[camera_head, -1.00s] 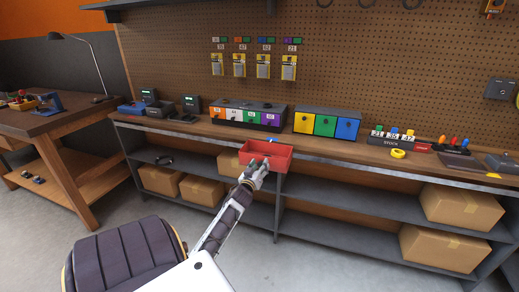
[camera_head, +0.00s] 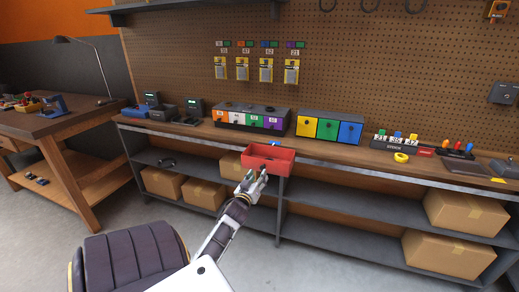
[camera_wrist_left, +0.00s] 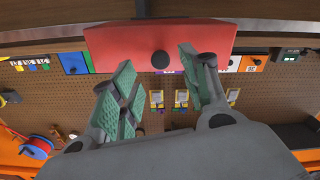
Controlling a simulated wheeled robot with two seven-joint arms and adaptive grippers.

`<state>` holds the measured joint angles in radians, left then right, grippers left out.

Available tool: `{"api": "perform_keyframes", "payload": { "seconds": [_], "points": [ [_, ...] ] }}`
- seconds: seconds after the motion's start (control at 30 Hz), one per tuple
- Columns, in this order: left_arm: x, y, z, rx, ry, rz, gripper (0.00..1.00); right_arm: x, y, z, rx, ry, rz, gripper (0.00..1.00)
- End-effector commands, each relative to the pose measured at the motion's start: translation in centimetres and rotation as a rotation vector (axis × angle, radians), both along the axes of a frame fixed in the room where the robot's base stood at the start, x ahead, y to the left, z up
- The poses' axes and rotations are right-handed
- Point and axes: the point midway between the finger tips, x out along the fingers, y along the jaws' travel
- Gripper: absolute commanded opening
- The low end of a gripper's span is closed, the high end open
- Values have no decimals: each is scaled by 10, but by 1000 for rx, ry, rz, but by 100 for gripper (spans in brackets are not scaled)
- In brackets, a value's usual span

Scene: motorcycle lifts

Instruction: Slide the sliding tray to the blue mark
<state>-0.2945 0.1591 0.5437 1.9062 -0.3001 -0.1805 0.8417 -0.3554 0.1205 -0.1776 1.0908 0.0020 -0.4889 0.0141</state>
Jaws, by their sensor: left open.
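The sliding tray is a red open box (camera_head: 284,164) at the front edge of the workbench. In the left wrist view its red front (camera_wrist_left: 215,42) carries a dark round knob (camera_wrist_left: 160,60). A small blue mark (camera_head: 273,143) shows on the bench edge just behind the tray, slightly right of its middle. My left gripper (camera_head: 251,181) is just in front of and below the tray's front. In the left wrist view its green-padded fingers (camera_wrist_left: 156,68) are open, one either side of the knob, with gaps between. Whether they touch the front cannot be told. My right gripper is out of view.
Coloured drawer boxes (camera_head: 253,115) and a yellow-green-blue cabinet (camera_head: 329,127) stand on the bench behind the tray. A yellow tape roll (camera_head: 401,157) lies to the right. Lower shelves hold cardboard boxes (camera_head: 463,211). A wooden table (camera_head: 60,125) stands at left.

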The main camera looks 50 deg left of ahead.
Motion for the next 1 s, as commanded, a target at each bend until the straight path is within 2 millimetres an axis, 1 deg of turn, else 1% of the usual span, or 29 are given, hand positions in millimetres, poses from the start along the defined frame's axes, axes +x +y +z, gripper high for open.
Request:
{"api": "perform_keyframes", "payload": {
  "seconds": [0.03, 0.3, 0.5, 0.7, 1.0],
  "points": [
    [-5, -3, -1, -1, 0, 0, 46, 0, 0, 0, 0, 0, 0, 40],
    [-30, -18, -1, -1, 1, 1, 46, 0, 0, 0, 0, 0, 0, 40],
    [-44, -27, 0, -1, 0, 1, 46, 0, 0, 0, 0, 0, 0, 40],
    [-51, -31, 0, -1, 0, 1, 46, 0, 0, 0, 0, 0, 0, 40],
    [-51, -31, 0, 1, -1, 0, 46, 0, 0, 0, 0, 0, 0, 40]
  ]
}}
